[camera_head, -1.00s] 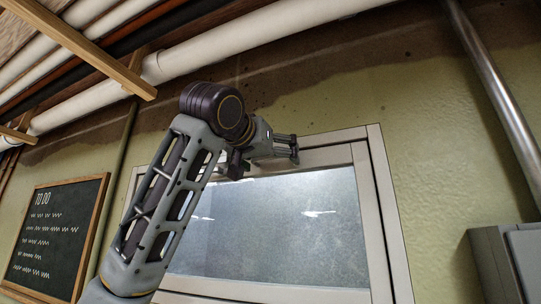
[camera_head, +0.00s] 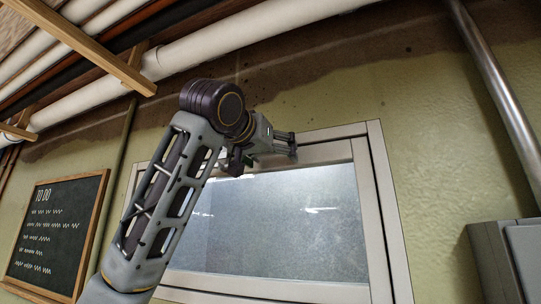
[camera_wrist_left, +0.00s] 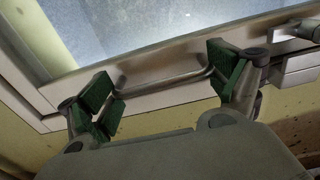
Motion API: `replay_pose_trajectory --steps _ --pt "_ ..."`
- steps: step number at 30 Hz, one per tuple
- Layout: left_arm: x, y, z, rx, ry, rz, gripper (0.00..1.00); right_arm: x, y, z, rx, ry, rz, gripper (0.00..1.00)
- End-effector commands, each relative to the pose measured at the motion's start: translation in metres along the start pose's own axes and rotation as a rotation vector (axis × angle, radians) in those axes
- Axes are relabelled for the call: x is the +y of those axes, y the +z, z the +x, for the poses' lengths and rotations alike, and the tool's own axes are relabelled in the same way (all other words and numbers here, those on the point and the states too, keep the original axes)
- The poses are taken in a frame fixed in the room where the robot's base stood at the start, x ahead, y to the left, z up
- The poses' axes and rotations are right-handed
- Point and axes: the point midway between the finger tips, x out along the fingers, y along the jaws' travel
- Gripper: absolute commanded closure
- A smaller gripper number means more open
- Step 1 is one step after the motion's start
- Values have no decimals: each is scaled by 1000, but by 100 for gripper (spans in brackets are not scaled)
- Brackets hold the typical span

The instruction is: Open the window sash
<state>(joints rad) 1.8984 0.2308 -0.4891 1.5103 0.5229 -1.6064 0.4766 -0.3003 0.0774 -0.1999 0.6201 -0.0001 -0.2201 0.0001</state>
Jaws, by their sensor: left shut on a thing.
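The window sash (camera_head: 330,153) is a pale frame around a frosted grey pane (camera_head: 285,225), set in a pale outer frame (camera_head: 393,230) on the wall. No clear gap shows between sash and frame. My left gripper (camera_head: 290,144) is at the sash's top rail. In the left wrist view, the green finger pads of the left gripper (camera_wrist_left: 162,85) stand apart, at the two ends of a metal bar handle (camera_wrist_left: 165,82) on the rail, and are shut on it. My left forearm hides the window's upper left part. My right gripper is not in view.
Pale and dark pipes (camera_head: 250,45) and wooden strips (camera_head: 95,55) run overhead. A chalkboard (camera_head: 55,235) hangs at left. A metal conduit (camera_head: 495,95) and a grey box (camera_head: 505,255) are at right. The wall between window and conduit is bare.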

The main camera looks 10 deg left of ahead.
Motion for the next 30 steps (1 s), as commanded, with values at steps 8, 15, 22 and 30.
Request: replay_pose_trajectory --steps 8,15,22,30 --pt "0 2 -14 46 0 0 52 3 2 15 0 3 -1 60" --pt "0 5 -25 82 1 0 53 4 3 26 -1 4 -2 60" --pt "0 8 -36 117 1 1 53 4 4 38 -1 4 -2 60" --pt "0 11 -48 158 1 1 53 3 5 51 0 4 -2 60"
